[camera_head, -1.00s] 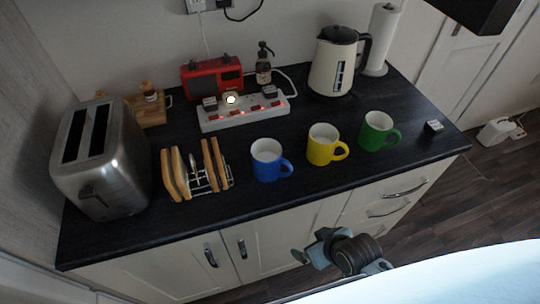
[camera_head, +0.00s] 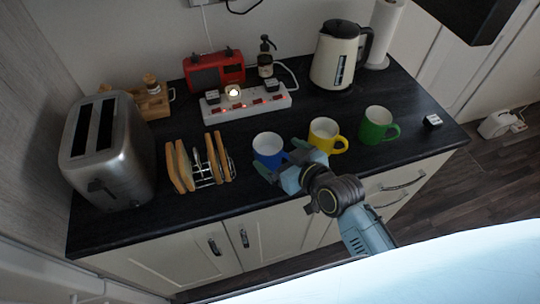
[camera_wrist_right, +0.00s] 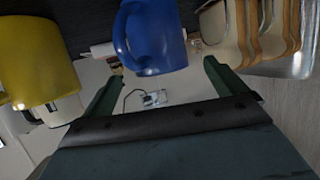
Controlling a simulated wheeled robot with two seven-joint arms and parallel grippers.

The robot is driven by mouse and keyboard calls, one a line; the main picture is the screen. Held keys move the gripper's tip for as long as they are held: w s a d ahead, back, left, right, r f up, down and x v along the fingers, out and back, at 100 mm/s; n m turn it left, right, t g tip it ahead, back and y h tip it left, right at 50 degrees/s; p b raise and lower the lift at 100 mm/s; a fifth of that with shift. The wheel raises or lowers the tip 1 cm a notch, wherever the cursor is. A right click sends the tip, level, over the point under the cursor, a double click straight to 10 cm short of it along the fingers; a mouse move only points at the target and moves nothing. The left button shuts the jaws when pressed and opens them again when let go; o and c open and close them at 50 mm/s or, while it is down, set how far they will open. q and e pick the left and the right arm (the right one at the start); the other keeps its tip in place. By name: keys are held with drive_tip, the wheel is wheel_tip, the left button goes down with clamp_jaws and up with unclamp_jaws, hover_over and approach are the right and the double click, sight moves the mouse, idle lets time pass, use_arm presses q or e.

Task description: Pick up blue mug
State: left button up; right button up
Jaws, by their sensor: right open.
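The blue mug (camera_head: 268,146) stands on the dark counter between the toast rack and the yellow mug (camera_head: 324,133). A green mug (camera_head: 376,125) stands further right. My right gripper (camera_head: 278,168) is at the counter's front side, close in front of the blue mug and partly covering its lower right. In the right wrist view the blue mug (camera_wrist_right: 155,38) with its handle lies ahead, between the lines of the two open fingers (camera_wrist_right: 158,82). The fingers look empty, and the mug appears beyond their tips. My left gripper is not in view.
The toast rack (camera_head: 200,165) with toast stands left of the blue mug, beside a steel toaster (camera_head: 107,150). A power strip (camera_head: 245,103), red radio (camera_head: 213,70) and kettle (camera_head: 337,55) stand behind. The yellow mug is close on the right.

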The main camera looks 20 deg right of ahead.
sight(261, 141)
drive_tip(key=shift+x, duration=2.65)
drive_tip(key=shift+c, duration=0.3)
drive_tip(key=c, duration=1.2)
drive_tip(key=shift+r, duration=0.1)
drive_tip(key=shift+c, duration=0.7)
drive_tip(key=shift+r, duration=0.1)
